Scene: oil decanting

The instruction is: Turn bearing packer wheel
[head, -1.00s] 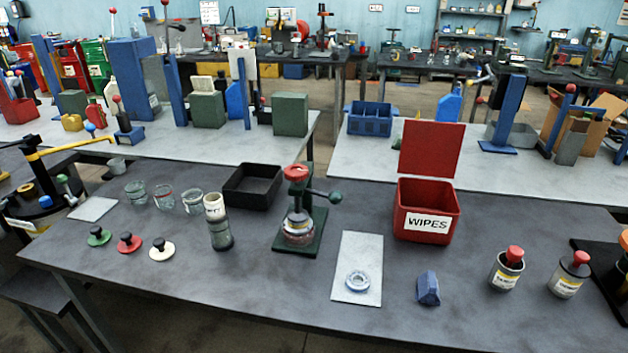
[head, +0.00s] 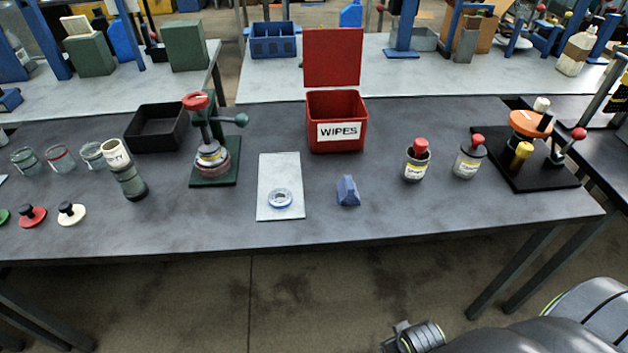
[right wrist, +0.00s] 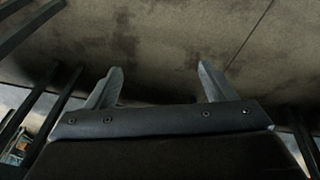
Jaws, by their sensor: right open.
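A press-like device, which looks like the bearing packer (head: 212,155), stands on a green base on the dark bench, left of the middle. It has a red round top (head: 196,100), a side lever with a grey-green knob (head: 241,119) and stacked rings below. A ring-shaped bearing (head: 280,198) lies on a pale sheet (head: 279,167). My right gripper (head: 396,332) is low at the bottom right, in front of the bench and far from the device. In the right wrist view its two fingers (right wrist: 158,88) are apart with nothing between them, over bare floor. My left gripper is out of view.
A red WIPES bin (head: 337,138) with raised lid stands right of the device, a black tray (head: 157,128) behind left, a grey cylinder (head: 130,182) left. Two red-capped containers (head: 416,168) and an orange-topped turntable (head: 530,125) stand right.

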